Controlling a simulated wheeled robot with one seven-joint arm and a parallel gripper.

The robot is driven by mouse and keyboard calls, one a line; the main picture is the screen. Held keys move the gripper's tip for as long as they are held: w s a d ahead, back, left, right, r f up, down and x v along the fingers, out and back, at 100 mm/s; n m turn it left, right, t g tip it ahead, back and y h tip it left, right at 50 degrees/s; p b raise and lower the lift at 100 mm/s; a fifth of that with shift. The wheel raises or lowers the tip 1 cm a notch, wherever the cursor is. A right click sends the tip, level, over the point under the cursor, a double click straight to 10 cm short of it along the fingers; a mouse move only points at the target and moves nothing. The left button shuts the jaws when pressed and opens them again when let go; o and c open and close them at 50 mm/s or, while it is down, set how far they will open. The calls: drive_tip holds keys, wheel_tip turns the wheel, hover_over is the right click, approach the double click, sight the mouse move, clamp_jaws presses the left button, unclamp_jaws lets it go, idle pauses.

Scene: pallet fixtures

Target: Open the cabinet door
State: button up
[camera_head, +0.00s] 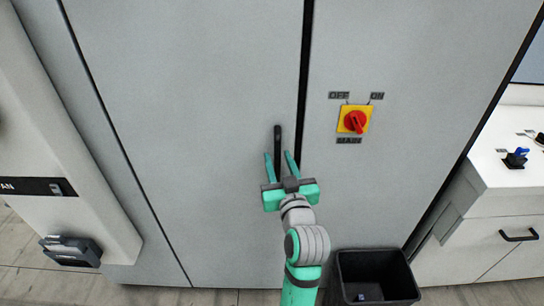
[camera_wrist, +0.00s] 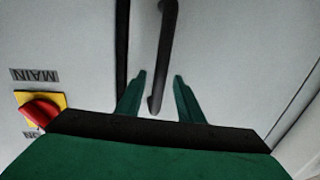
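The grey cabinet door (camera_head: 190,110) is flush with its frame, with a dark vertical gap along its right edge. Its black vertical bar handle (camera_head: 278,143) is near that edge; the handle also shows in the wrist view (camera_wrist: 163,60). My green gripper (camera_head: 281,162) is open, its two fingers pointing at the door at the handle's lower end. In the wrist view my gripper (camera_wrist: 160,98) has one finger on each side of the handle's lower end, with space on both sides. I cannot tell how deep the handle sits between the fingers.
A red rotary switch (camera_head: 355,121) on a yellow plate, marked OFF, ON and MAIN, is on the panel right of the gap. A black bin (camera_head: 375,276) stands on the floor below it. A white counter (camera_head: 505,160) is at the right, and a white unit (camera_head: 60,150) at the left.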

drive_tip(key=shift+w+a, duration=0.15)
drive_tip(key=shift+w, duration=0.9)
